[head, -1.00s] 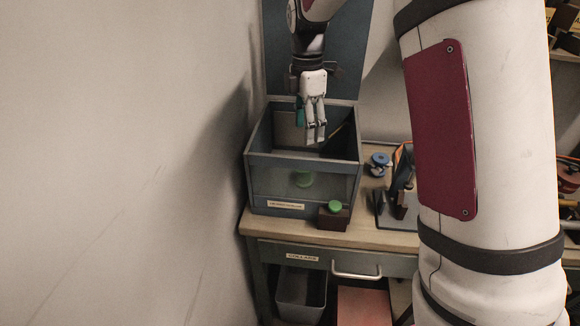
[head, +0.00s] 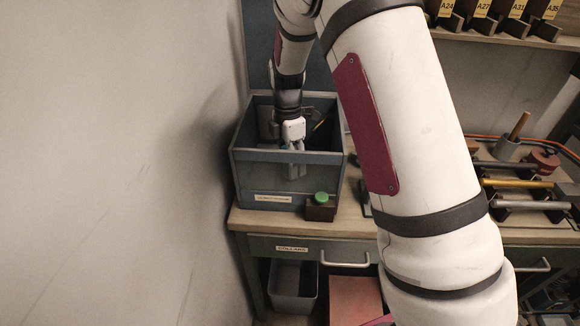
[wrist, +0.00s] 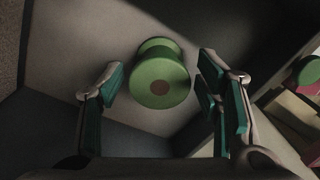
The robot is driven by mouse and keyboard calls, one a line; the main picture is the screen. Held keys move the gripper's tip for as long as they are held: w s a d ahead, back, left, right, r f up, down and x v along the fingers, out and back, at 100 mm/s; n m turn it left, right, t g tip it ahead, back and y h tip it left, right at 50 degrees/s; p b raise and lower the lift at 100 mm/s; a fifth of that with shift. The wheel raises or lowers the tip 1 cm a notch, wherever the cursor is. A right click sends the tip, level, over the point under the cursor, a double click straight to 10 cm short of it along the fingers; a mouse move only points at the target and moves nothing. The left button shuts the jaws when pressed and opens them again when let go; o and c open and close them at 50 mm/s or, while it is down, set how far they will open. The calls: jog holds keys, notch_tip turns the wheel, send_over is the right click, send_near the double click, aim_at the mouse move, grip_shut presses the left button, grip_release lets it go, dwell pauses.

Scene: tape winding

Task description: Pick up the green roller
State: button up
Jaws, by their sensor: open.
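The green roller (wrist: 160,80), a spool shape with a brown centre, stands on the floor of the grey bin (head: 275,155) in the wrist view. My gripper (head: 294,172) reaches down into the bin. Its teal-padded fingers are open, one on each side of the roller in the wrist view, with visible gaps between pads and roller. In the head view the roller cannot be made out behind the bin's clear front and my fingers.
A second green-topped piece (head: 321,198) sits on a brown block at the bin's front right corner. The bin walls stand close around my gripper. A wooden bench (head: 280,223) with drawers carries the bin, beside a wall on the left. Tools lie at right.

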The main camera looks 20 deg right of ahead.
jog(key=shift+f, duration=0.8)
jog(key=shift+c, duration=0.6)
jog(key=c, duration=1.1)
jog(key=shift+r, duration=0.15)
jog(key=shift+c, duration=0.2)
